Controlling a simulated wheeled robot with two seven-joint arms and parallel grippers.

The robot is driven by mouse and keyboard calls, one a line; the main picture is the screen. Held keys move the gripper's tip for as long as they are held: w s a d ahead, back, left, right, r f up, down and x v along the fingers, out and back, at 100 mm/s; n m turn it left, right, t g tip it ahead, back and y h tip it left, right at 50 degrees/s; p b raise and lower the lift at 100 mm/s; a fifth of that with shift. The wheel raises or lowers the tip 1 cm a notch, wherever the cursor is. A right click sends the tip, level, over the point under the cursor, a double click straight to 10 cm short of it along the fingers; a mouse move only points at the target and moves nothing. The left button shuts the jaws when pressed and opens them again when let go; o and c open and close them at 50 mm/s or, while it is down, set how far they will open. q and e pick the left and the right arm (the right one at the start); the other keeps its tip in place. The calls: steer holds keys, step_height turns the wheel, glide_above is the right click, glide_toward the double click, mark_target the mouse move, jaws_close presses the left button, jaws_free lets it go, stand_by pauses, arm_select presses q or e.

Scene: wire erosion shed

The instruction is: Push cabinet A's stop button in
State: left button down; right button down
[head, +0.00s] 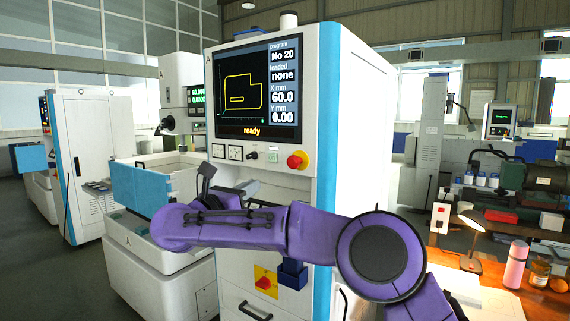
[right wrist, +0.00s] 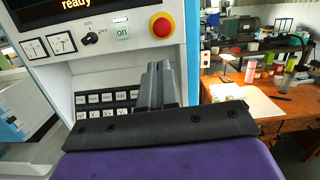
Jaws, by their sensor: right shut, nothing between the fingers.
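Cabinet A (head: 325,110) is a white cabinet with blue edges and a screen reading "ready". Its stop button (head: 297,161), a red round cap on a yellow collar, sits at the right end of the control row under the screen. The stop button also shows in the right wrist view (right wrist: 161,27), where its cap appears to stand out from the panel. My right gripper (right wrist: 161,68) is shut and empty, its fingertips below the stop button in that picture and not visibly touching it. In the head view my purple right arm largely hides the gripper. My left gripper is out of view.
A green "on" button (right wrist: 121,31), a black knob (right wrist: 89,38) and two dials lie left of the stop button. A keypad (right wrist: 105,98) is below. A red switch (head: 264,283) on a yellow plate sits lower. A cluttered bench (right wrist: 270,103) stands at right.

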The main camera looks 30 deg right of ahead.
steer(key=r, duration=0.1)
steer(key=p, duration=0.9)
glide_toward(292, 164)
steer(key=shift+m, duration=0.4)
steer(key=x, duration=0.5)
steer(key=shift+w+d+r, duration=0.2)
steer(key=shift+d+r, duration=0.05)
steer(key=shift+r, duration=0.15)
steer(key=shift+w+d+f, duration=0.15)
steer(key=shift+w+d, duration=0.05)
steer(key=shift+d, duration=0.4)
